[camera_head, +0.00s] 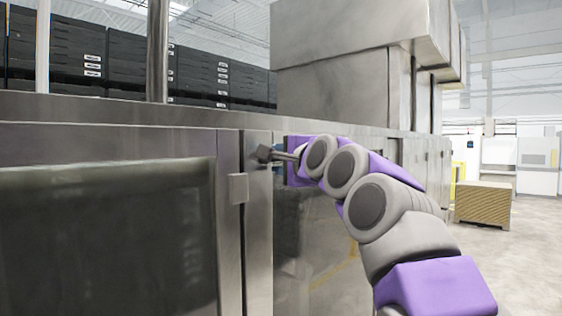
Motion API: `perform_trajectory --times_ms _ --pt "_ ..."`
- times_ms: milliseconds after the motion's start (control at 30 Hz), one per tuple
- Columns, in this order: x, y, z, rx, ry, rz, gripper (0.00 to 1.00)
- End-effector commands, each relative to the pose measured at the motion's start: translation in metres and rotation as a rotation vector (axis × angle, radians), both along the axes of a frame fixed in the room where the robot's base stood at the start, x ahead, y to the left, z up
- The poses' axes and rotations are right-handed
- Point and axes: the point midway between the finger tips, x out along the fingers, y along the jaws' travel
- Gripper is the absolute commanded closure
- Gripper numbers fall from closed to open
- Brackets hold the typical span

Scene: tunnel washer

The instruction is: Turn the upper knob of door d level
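My gripper (279,156) is at the upper edge region of a steel door panel (318,255) on the washer's side. Its fingers point left, toward the narrow steel post. A small dark fitting (263,153), which looks like the upper knob, is at the fingertips. I cannot tell whether the fingers touch or enclose it, nor which way the knob is turned. The purple and grey wrist of my arm covers part of the door's upper side. No label marking door d is readable.
A dark glossy panel (105,235) in a steel frame is at left. A small square metal block (238,188) sticks out below the fitting. Black crates (60,55) stand behind the ledge. Floor at right is open, with a wooden-looking crate (483,205).

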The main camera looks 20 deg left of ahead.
Motion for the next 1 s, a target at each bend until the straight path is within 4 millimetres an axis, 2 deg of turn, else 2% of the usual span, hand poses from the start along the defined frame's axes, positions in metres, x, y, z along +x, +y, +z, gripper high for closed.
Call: perform_trajectory --times_ms 267,1000 --pt "-0.013 -0.012 -0.001 0.0 -0.001 0.0 0.62" --pt "-0.091 -0.096 -0.001 0.001 0.001 -0.001 0.62"
